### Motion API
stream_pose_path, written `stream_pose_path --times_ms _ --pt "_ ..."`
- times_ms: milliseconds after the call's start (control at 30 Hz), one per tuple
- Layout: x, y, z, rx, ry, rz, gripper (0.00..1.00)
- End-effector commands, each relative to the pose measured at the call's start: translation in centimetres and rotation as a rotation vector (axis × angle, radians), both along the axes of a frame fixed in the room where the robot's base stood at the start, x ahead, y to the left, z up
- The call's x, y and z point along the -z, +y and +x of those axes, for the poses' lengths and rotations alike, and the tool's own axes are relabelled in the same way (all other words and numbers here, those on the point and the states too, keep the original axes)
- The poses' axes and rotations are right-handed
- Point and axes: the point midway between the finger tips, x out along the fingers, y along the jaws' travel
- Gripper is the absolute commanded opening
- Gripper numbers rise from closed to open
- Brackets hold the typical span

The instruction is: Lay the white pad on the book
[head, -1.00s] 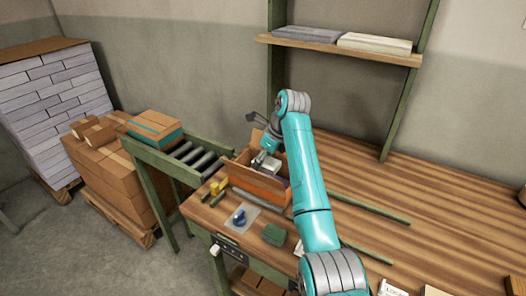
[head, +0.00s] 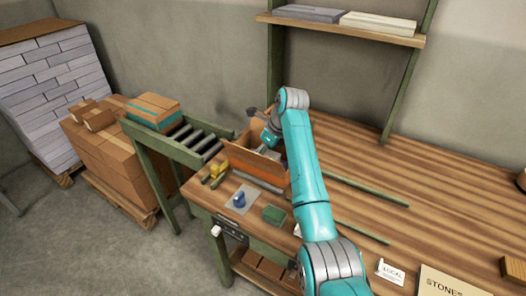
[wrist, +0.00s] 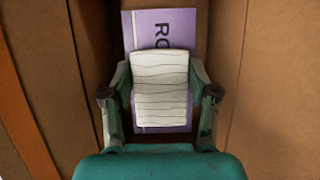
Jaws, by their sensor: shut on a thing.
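The white pad (wrist: 160,88), with thin wavy lines across it, is between the two fingers of my gripper (wrist: 158,82) in the wrist view. My gripper is shut on it. The purple book (wrist: 160,26), with dark letters partly covered by the pad, lies beneath it inside the cardboard box. I cannot tell whether the pad touches the book.
Box walls rise close on both sides of my gripper. On the workbench (head: 400,190) near the box are a green block (head: 274,214), a blue item (head: 239,200) on a sheet and a yellow item (head: 217,171). A roller conveyor (head: 195,138) adjoins at left.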

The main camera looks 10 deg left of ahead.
Motion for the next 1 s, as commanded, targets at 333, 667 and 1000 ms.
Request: stream_pose_path --times_ms 333,667,1000 --pt "0.4 0.0 0.0 0.000 0.000 0.000 0.36" --pt "1.0 0.0 0.0 0.000 0.000 0.000 0.36" --pt "1.3 0.0 0.0 0.000 0.000 0.000 0.89"
